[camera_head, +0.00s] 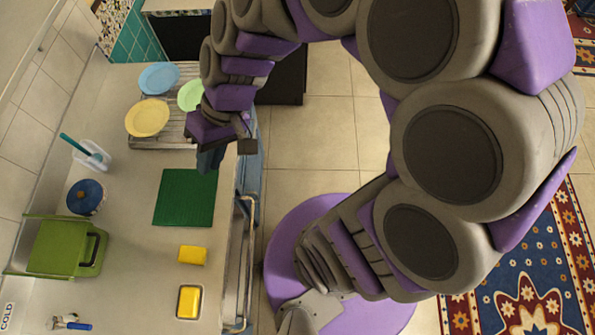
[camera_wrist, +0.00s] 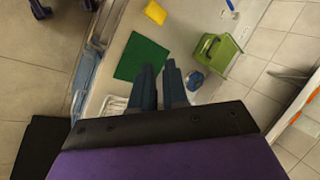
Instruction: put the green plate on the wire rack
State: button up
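The light green plate (camera_head: 191,95) lies at the right side of the wire rack (camera_head: 160,143) in the head view, apparently on it. My arm hides part of the plate, so its contact with the rack is unclear. A blue plate (camera_head: 159,78) and a yellow plate (camera_head: 147,118) also lie on the rack. My gripper (camera_head: 207,163) is at the rack's near right corner, apart from the green plate. In the wrist view my gripper (camera_wrist: 160,66) shows a narrow gap between its two fingers, with nothing in it. A corner of the rack (camera_wrist: 115,103) shows there beside the fingers.
A dark green mat (camera_head: 184,197) lies on the counter by my gripper. Yellow sponges (camera_head: 192,255), a blue lidded pot (camera_head: 85,196), a green box-like container (camera_head: 60,247) and a white holder (camera_head: 92,156) stand around. The counter's front edge runs along the right.

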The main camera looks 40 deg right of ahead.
jog(key=s+d+m+g+h, duration=0.1)
jog(key=s+d+h, duration=0.5)
jog(key=s+d, duration=0.5)
jog(key=shift+s+r+m, duration=0.3)
jog(key=shift+s+r, duration=0.15)
jog(key=shift+s, duration=0.5)
notch_tip(320, 180, down, 5)
jog(key=b, duration=0.4)
jog(key=shift+r+b, duration=0.2)
jog(key=shift+b, duration=0.1)
